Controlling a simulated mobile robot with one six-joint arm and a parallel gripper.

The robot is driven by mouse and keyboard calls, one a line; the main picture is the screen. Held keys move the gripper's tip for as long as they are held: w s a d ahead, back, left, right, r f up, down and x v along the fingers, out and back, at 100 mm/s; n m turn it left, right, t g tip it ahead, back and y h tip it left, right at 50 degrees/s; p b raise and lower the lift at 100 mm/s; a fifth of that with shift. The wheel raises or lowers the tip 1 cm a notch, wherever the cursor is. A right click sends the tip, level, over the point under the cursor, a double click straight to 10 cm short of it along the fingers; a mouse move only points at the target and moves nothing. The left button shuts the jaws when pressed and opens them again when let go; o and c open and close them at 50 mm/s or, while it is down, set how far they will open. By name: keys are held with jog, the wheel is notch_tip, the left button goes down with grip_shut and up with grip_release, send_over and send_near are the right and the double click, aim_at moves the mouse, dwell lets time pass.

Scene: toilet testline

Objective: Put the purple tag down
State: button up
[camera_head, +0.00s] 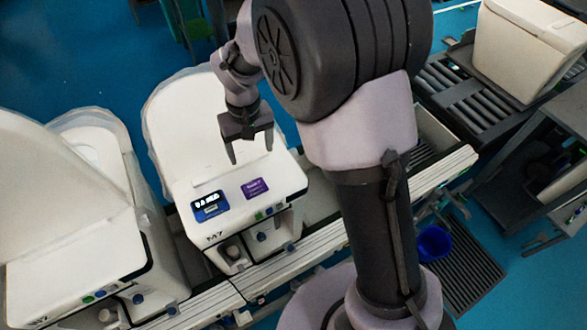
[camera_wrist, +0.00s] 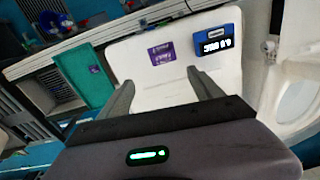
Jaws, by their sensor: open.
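The purple tag (camera_head: 255,187) lies flat on the white top of the middle toilet unit (camera_head: 215,165), right of a blue device with a lit display (camera_head: 210,206). In the wrist view the purple tag (camera_wrist: 161,53) lies beyond my fingertips, and the blue device (camera_wrist: 217,42) is to its right. My gripper (camera_head: 251,150) is open and empty, with its fingers pointing down above the white surface behind the tag. The fingers also show in the wrist view (camera_wrist: 160,80), apart from the tag. Nothing is between them but the white surface.
Another white toilet unit (camera_head: 75,245) stands close on the left. The rail of the conveyor line (camera_head: 300,245) runs along the front. A blue bucket (camera_head: 434,243) is on the right, and another white toilet (camera_head: 525,50) is at the upper right.

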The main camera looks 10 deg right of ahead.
jog(key=s+d+r+m+t, duration=0.1)
jog(key=s+d+r, duration=0.25)
jog(key=r, duration=0.25)
jog(key=s+d+r+m+t, duration=0.1)
jog(key=s+d+r+m, duration=0.1)
jog(key=s+r, duration=0.3)
jog(key=s+d+r+m+t, duration=0.1)
jog(key=s+r+m, duration=0.1)
jog(key=s, duration=0.5)
jog(key=s+d+r+m+t+y, duration=0.1)
jog(key=s+d+r+t, duration=0.1)
jog(key=s+r, duration=0.2)
jog(key=s, duration=0.3)
jog(key=shift+d+r+m+y, duration=0.25)
jog(key=shift+d+m+y, duration=0.05)
jog(key=shift+m, duration=0.1)
notch_tip(320, 180, down, 26)
jog(key=b, duration=2.6)
